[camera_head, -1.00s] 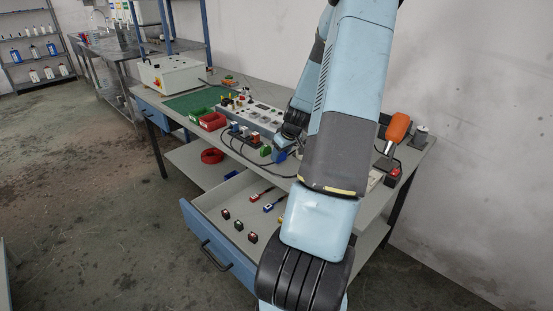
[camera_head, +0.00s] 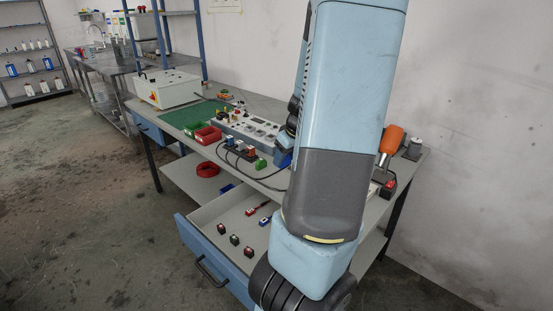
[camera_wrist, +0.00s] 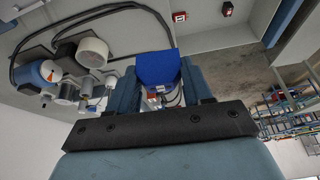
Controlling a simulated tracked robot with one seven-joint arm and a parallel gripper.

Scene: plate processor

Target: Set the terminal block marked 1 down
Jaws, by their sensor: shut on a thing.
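My gripper (camera_wrist: 160,88) is shut on a blue block (camera_wrist: 158,66), held between its two fingers in the wrist view. No mark 1 can be read on the block. In the head view a blue piece (camera_head: 284,160) shows just left of my arm, above the bench top, and the arm hides most of the gripper. I cannot tell whether the block touches the bench. A green block (camera_head: 261,164) sits on the bench just left of the blue piece.
An open drawer (camera_head: 205,213) with several small blocks juts from the bench front. A dark holder (camera_head: 236,156) with coloured blocks and black cables lies left of the green block. A control panel (camera_head: 240,128) stands behind. An orange-handled tool (camera_head: 391,139) stands at right.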

